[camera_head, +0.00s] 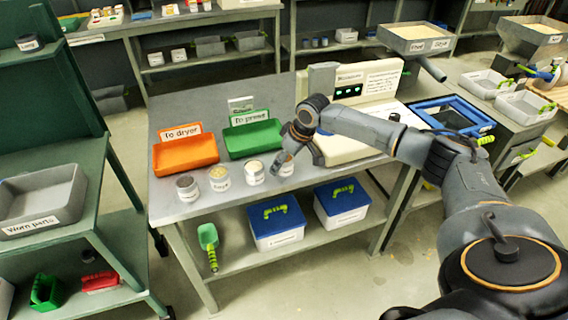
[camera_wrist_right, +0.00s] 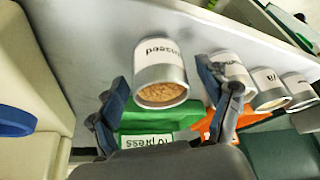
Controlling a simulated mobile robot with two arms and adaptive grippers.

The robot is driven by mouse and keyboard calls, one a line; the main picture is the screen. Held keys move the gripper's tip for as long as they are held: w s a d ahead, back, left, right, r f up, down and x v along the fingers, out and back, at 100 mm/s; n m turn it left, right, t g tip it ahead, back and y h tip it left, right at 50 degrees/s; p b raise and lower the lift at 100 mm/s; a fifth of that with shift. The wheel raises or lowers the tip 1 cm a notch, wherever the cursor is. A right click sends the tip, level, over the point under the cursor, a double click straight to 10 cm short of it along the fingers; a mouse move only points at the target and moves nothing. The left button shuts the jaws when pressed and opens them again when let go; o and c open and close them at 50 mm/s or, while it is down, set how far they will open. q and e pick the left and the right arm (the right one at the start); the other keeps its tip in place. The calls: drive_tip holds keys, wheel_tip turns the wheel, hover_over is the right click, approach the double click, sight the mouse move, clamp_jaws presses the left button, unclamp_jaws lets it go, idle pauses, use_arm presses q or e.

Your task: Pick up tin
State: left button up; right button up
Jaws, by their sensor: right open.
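Several small metal tins with white labels stand in a row along the front of the grey metal table: a left-end tin (camera_head: 187,188), a second tin (camera_head: 219,179), a third tin (camera_head: 254,172) and a right-end tin (camera_head: 283,164). My right gripper (camera_head: 289,148) is at the right-end tin and partly hides it. In the right wrist view, a tin (camera_wrist_right: 160,76) with brown grainy contents and a label ending in "nseed" sits between the open fingers of the gripper (camera_wrist_right: 157,85), with gaps visible. Another tin (camera_wrist_right: 232,72) is close beside one finger. My left gripper is out of view.
An orange "To dryer" tray (camera_head: 186,154) and a green "To press" tray (camera_head: 252,138) lie behind the tins. A cream machine (camera_head: 350,140) stands just right of the gripper. Blue-lidded boxes (camera_head: 277,222) and a green scoop (camera_head: 208,238) are on the shelf below.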

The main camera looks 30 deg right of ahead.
drive_tip(key=shift+c, duration=0.2)
drive_tip(key=c, duration=1.2)
drive_tip(key=shift+c, duration=0.2)
